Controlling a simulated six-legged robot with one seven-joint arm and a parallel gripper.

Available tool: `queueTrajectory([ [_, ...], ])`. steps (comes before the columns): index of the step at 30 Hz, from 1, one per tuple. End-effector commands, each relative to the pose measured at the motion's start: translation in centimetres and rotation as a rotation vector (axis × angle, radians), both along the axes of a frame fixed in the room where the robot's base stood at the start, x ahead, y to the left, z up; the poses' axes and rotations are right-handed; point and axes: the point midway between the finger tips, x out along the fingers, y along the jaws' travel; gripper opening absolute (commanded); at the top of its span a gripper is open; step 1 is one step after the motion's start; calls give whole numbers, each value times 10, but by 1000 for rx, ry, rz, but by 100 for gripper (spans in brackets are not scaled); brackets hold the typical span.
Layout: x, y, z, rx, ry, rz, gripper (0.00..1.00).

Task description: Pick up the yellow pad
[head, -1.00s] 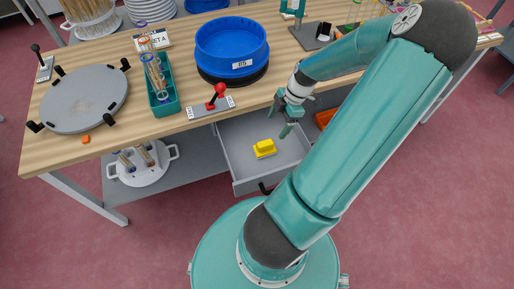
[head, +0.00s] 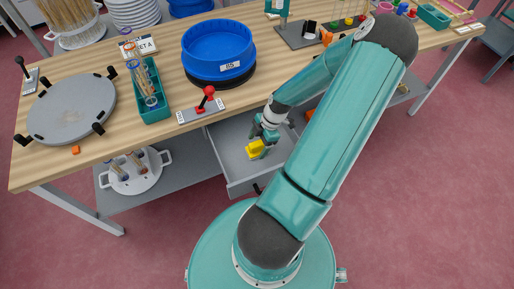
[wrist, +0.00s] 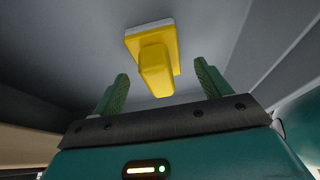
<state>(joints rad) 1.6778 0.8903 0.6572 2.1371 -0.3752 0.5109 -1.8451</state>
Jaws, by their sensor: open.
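The yellow pad (head: 255,149) lies in the open grey drawer (head: 235,166) under the table. In the wrist view the yellow pad (wrist: 157,68) shows a raised yellow grip block on a flat yellow base with a pale layer beneath. My gripper (head: 262,138) is down in the drawer, close to the pad, and partly covers it in the head view. In the wrist view my gripper (wrist: 158,88) is open, with a green finger on each side of the near end of the block. I see no contact between fingers and block.
The drawer walls stand close around my gripper. Above is the wooden tabletop (head: 165,135) with a red-knobbed lever (head: 207,96), a blue sieve (head: 217,50) and a green tube rack (head: 153,112). A white pot (head: 130,178) stands on the lower shelf.

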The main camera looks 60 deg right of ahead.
Motion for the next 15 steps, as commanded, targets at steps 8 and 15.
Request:
queueTrajectory([
  [8,6,9,-22,-1,0,0,76],
  [15,6,9,-22,-2,-1,-1,59],
])
